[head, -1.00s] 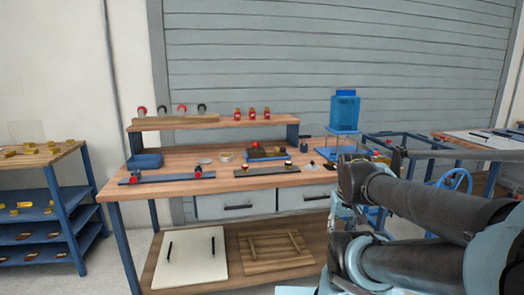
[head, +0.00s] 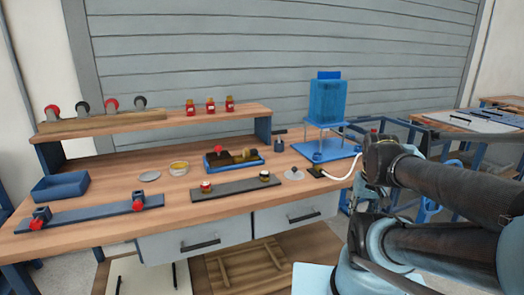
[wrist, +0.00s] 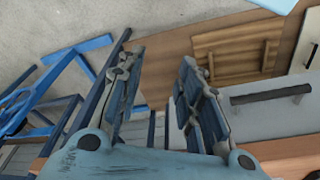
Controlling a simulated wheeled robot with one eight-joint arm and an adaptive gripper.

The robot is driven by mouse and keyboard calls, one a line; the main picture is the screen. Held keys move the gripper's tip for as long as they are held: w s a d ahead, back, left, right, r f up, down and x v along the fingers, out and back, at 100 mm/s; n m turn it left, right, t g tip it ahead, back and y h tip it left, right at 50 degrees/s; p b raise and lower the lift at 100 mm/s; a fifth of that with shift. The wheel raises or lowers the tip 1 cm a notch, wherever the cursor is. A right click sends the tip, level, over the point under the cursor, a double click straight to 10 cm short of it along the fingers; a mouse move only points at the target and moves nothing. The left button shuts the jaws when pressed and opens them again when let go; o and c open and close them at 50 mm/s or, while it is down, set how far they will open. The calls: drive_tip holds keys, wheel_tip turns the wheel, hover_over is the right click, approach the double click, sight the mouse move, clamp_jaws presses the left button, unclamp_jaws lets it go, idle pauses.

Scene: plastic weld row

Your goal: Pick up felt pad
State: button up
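I cannot single out the felt pad for sure. A small dark flat square (head: 316,172) lies on the workbench (head: 110,229) near its right end, left of the blue stand. A thin grey disc (head: 294,174) lies just left of it, and another pale disc (head: 149,176) lies farther left. A blue tray (head: 233,164) in the middle holds dark and yellowish blocks. My gripper (wrist: 158,72) is open and empty in the wrist view, its two fingers well apart. It points toward the floor and the lower shelf, away from the bench top items.
A blue tank (head: 327,101) stands on a blue stand with a white hose. Red bottles (head: 210,106) and rolls stand on the raised shelf. Rail fixtures (head: 237,188) lie along the front. An empty blue bin (head: 60,187) sits left. Drawers (head: 195,238) are below.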

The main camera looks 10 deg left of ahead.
drive_tip(key=shift+w+d, duration=0.15)
drive_tip(key=o, duration=0.4)
drive_tip(key=shift+r, duration=0.15)
drive_tip(key=shift+o, duration=0.7)
drive_tip(key=w+a+r+n, duration=0.6)
drive_tip(key=w+r+n, duration=0.1)
drive_tip(key=r, duration=0.4)
drive_tip(key=shift+w+r, duration=0.25)
drive_tip(key=shift+w, duration=0.15)
wheel_tip(320, 180, up, 14)
drive_tip(key=n+g, duration=0.2)
drive_tip(key=n, duration=1.6)
hover_over(250, 150)
drive_tip(key=f, duration=1)
drive_tip(key=shift+w+f, duration=0.2)
drive_tip(key=shift+f, duration=0.15)
drive_tip(key=shift+w+d+f, duration=0.1)
drive_tip(key=shift+w+f, duration=0.1)
drive_tip(key=shift+f, duration=1.15)
drive_tip(key=shift+w+d+f, duration=0.1)
drive_tip(key=shift+w+f, duration=0.05)
drive_tip(key=shift+f, duration=1.15)
